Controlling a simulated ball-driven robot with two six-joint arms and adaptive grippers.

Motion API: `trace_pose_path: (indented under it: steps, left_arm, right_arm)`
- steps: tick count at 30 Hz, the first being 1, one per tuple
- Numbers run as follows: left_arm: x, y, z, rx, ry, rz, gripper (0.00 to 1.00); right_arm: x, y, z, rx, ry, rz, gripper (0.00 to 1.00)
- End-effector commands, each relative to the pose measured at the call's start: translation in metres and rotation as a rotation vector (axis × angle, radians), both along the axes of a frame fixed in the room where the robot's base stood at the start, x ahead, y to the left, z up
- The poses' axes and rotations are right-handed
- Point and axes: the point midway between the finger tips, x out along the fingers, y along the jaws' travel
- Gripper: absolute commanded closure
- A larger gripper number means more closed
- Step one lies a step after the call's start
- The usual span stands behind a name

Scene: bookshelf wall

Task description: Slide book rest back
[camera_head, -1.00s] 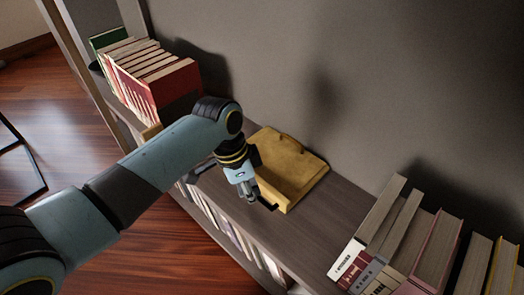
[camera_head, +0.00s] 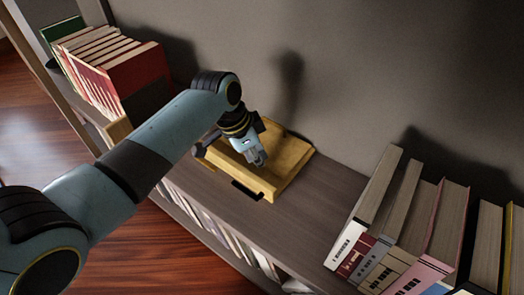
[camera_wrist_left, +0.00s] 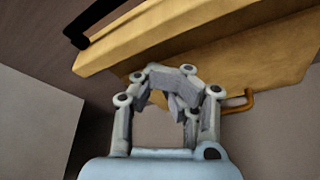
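The book rest (camera_head: 290,163) is a yellow wooden piece lying on the shelf top, close to the grey back wall. A dark strip (camera_head: 247,190) shows at its front edge. My left gripper (camera_head: 257,158) is over the book rest, with its fingers drawn together and pointing down; no object shows between them. In the left wrist view the fingers (camera_wrist_left: 172,88) curl inward in front of the yellow book rest (camera_wrist_left: 215,50). I cannot tell whether they touch it. My right gripper is not in view.
Red books (camera_head: 120,75) stand on the shelf at left. Several upright books (camera_head: 405,225) stand at right. Bare shelf top (camera_head: 315,200) lies between the rest and the right-hand books. More books (camera_head: 215,222) fill the level below.

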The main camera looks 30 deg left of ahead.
Motion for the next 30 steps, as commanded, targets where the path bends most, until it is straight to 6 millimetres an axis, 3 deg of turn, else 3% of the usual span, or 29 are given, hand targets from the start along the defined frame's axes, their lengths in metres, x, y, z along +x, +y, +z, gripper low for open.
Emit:
trace_pose_path:
  steps: [6, 17, 21, 30]
  left_arm:
    - [-0.013, 0.012, 0.001, -0.001, -0.001, 0.0, 1.0]
    - [-0.014, 0.012, 0.002, -0.002, -0.001, 0.0, 1.0]
    - [-0.019, 0.017, 0.006, -0.001, -0.002, 0.0, 1.0]
    - [-0.031, 0.028, 0.002, -0.001, -0.001, 0.0, 1.0]
  right_arm:
    - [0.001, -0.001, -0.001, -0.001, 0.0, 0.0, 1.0]
    - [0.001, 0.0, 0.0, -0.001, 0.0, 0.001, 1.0]
    - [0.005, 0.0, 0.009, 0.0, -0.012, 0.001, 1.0]
    - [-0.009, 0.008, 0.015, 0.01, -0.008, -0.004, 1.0]
